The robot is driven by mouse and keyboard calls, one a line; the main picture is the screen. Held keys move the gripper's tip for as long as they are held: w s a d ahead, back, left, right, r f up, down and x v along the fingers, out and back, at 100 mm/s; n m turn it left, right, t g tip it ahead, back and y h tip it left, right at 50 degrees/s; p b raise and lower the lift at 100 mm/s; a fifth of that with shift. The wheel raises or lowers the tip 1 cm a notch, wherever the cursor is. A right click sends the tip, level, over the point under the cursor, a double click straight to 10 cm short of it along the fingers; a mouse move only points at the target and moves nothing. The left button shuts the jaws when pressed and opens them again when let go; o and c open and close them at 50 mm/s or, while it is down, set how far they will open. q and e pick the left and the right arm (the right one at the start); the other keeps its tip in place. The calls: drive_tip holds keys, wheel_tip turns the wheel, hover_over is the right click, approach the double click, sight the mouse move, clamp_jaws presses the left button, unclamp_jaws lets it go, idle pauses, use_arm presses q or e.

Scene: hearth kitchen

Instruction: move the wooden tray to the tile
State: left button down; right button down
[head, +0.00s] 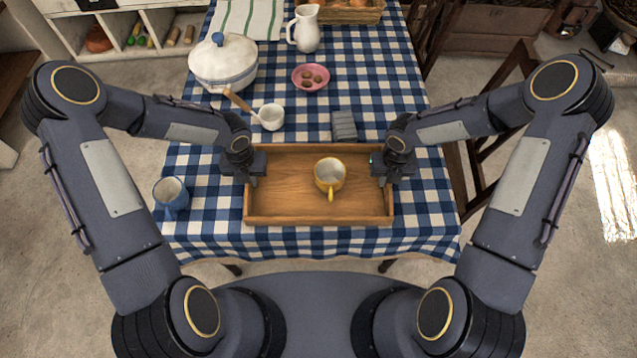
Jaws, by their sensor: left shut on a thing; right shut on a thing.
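The wooden tray (290,205) lies at the front of the table with a yellow mug (330,176) standing in it, right of its middle. My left gripper (250,178) is shut on the tray's left end wall. My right gripper (382,178) is shut on the tray's right end wall. The fingertips are partly hidden by the gripper bodies. A grey tile (344,126) lies on the cloth just behind the tray, right of its middle. I cannot tell whether the tray touches the cloth or is slightly raised.
A blue mug (171,196) stands left of the tray. The checked cloth (385,75) is clear at the back right.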

use_arm(q)
drive_tip(key=shift+r, duration=0.2)
use_arm(e)
drive_tip(key=shift+r, duration=0.2)
